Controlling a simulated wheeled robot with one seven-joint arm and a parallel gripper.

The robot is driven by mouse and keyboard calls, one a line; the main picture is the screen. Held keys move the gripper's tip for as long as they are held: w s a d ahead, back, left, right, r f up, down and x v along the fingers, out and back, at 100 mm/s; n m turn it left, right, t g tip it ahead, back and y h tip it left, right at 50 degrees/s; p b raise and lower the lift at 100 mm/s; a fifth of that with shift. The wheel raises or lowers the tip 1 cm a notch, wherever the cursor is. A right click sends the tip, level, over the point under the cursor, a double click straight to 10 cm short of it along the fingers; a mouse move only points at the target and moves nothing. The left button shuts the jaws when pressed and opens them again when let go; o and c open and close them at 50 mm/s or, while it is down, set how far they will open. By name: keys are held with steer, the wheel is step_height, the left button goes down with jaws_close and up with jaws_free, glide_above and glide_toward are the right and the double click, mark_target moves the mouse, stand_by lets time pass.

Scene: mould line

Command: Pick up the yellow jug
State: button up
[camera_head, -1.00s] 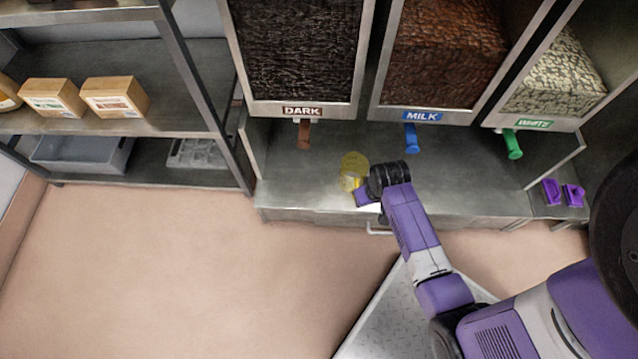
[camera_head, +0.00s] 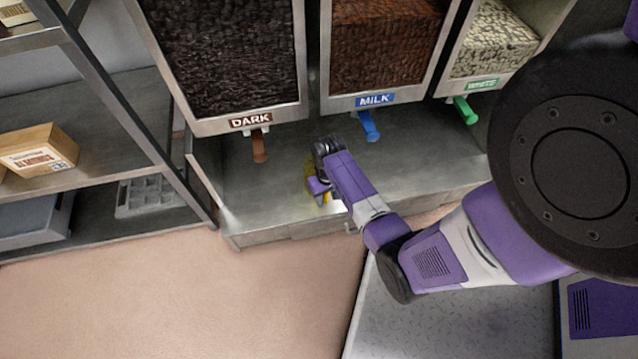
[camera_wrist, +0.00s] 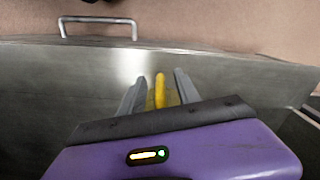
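The yellow jug (camera_head: 309,169) stands on the metal counter under the dispensers, mostly hidden behind my gripper and wrist in the head view. In the wrist view a narrow upright yellow part of the jug (camera_wrist: 160,90), which looks like its handle, lies between the two grey fingers of my gripper (camera_wrist: 158,90). The fingers stand apart, with a small gap on each side of the yellow part. My gripper is open around it. The rest of the jug is hard to make out there.
Above the counter (camera_head: 262,195) hang dispensers marked DARK, MILK and WHITE, with a brown lever (camera_head: 259,147), a blue lever (camera_head: 369,126) and a green lever (camera_head: 466,110). A metal shelf rack (camera_head: 110,105) stands at left. The drawer handle (camera_wrist: 98,20) juts from the counter's front.

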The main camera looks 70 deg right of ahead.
step_height(320, 180, down, 2)
steer(key=shift+f+b, duration=0.1)
steer(key=shift+b, duration=0.2)
jaws_close()
stand_by(1.2)
